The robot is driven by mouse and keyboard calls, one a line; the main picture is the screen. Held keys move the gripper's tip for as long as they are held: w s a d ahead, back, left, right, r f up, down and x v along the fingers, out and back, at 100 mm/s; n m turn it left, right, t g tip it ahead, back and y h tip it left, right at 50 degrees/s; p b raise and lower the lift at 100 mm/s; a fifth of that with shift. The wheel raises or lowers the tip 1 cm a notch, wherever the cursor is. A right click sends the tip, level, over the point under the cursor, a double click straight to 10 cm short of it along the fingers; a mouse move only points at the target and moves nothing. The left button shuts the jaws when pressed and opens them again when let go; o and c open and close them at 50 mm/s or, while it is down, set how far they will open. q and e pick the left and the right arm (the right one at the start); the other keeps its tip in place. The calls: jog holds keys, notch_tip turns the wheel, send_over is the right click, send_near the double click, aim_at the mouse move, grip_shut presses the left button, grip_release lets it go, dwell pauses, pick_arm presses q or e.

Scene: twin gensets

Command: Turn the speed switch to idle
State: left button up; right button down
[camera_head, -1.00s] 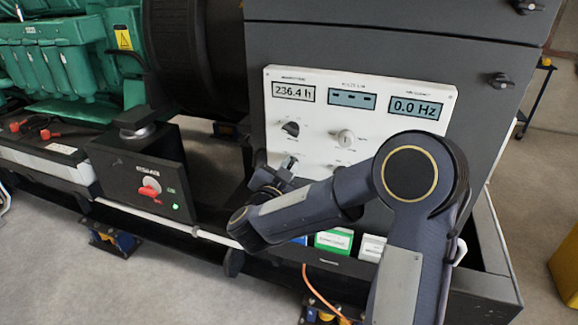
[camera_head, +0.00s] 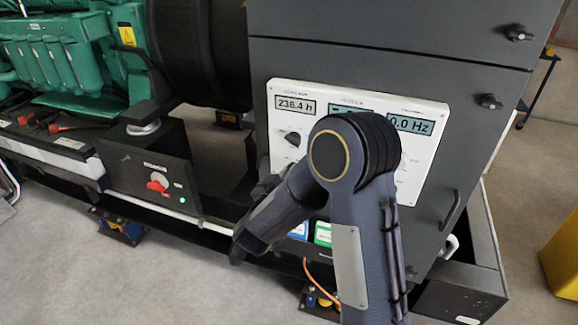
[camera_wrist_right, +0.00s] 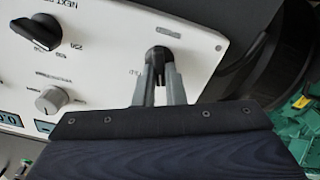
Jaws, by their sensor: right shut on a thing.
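The white control panel (camera_head: 430,148) is on the dark cabinet, with its lower part hidden behind my right arm in the head view. In the right wrist view, the panel (camera_wrist_right: 105,45) appears turned, and my right gripper (camera_wrist_right: 159,78) is shut on a small dark switch knob (camera_wrist_right: 158,56) near the panel's edge. I take it for the speed switch; its label is partly covered and too small to read. In the head view, my right gripper (camera_head: 268,183) is at the panel's lower left, mostly hidden by its arm. My left gripper is not in view.
A black pointer knob (camera_wrist_right: 38,30) and a grey knob (camera_wrist_right: 52,100) sit on the same panel. A black box with a red switch (camera_head: 157,182) and a green light stands to the left. The green engine (camera_head: 70,60) is behind it. A yellow object (camera_head: 562,255) stands at right.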

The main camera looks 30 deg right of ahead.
jog(key=shift+n+p, duration=0.5)
jog(key=shift+n, duration=0.2)
jog(key=c, duration=1.5)
grip_release()
jog(key=shift+a, duration=0.1)
jog(key=b+v, duration=0.1)
jog(key=v, duration=0.6)
jog(key=shift+s+a, duration=0.2)
jog(key=shift+s, duration=0.05)
